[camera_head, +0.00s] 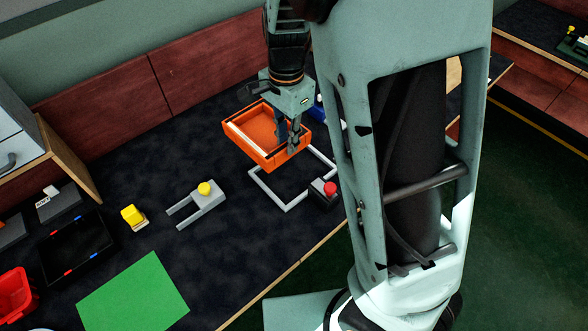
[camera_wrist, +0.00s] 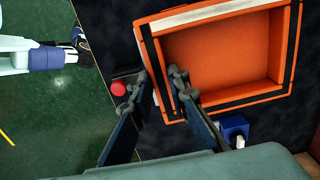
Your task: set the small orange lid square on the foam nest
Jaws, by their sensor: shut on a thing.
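The orange lid (camera_head: 262,130) looks like a shallow open tray and is at the back middle of the dark table. In the wrist view the lid (camera_wrist: 215,60) shows its hollow side with black strips along its rim. My gripper (camera_head: 291,140) is shut on the lid's near wall; in the wrist view my gripper (camera_wrist: 162,76) has one finger on each side of that wall. A pale grey square outline (camera_head: 268,192) lies partly under and in front of the lid. I cannot tell whether this is the foam nest, or whether the lid touches it.
A red-button box (camera_head: 326,193) stands by the outline's right corner. A blue item (camera_wrist: 235,127) is close to the lid. Left are a grey forked fixture (camera_head: 200,200) with a yellow knob, a yellow block (camera_head: 132,216) and a green mat (camera_head: 135,295). A wall (camera_head: 130,90) runs behind.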

